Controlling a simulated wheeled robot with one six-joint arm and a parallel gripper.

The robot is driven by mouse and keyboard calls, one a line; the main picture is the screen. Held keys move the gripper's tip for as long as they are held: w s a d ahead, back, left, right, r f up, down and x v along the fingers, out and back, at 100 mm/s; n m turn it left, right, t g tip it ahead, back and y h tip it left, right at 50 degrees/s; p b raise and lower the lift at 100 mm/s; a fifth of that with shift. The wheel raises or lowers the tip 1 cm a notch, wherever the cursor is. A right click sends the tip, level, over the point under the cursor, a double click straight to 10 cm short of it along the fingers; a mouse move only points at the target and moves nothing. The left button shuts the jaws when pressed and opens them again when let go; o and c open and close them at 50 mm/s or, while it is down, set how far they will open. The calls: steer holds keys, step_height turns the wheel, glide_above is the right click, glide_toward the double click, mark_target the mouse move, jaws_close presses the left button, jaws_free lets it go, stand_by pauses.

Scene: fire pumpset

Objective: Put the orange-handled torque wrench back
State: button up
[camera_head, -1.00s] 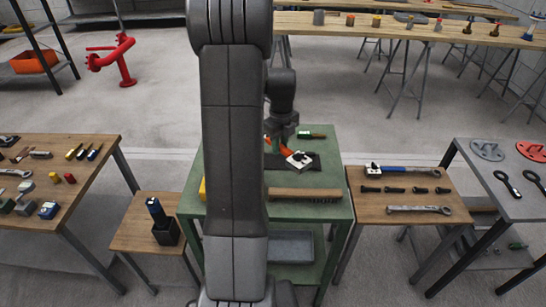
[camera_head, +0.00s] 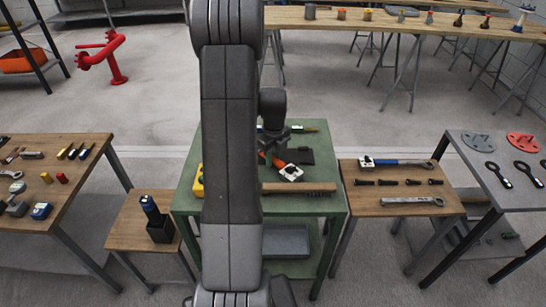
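The orange-handled torque wrench shows its pale square head (camera_head: 291,172) and part of its orange handle in the head view, over the green cart (camera_head: 325,208). The rest of it is hidden behind my arm and gripper. My gripper (camera_head: 271,150) points down at the orange handle and appears shut on it; the fingertips are small and partly hidden. The head appears over the front edge of a dark mat (camera_head: 301,157). I cannot tell how far it is above the cart top.
A brush (camera_head: 300,188) lies along the cart's front, and a yellow box (camera_head: 198,183) stands at its left. A blue-handled wrench (camera_head: 395,162), several dark bolts and a spanner (camera_head: 412,201) lie on the right wooden table (camera_head: 365,200). A black holder (camera_head: 160,230) stands on the left stool.

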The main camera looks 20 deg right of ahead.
steer(key=o, duration=0.4)
steer(key=shift+r, duration=0.1)
step_height(320, 180, up, 12)
steer(key=shift+s+d+r, duration=0.1)
stand_by(0.5)
step_height(320, 180, down, 12)
steer(key=shift+f, duration=0.15)
steer(key=shift+r, duration=1.6)
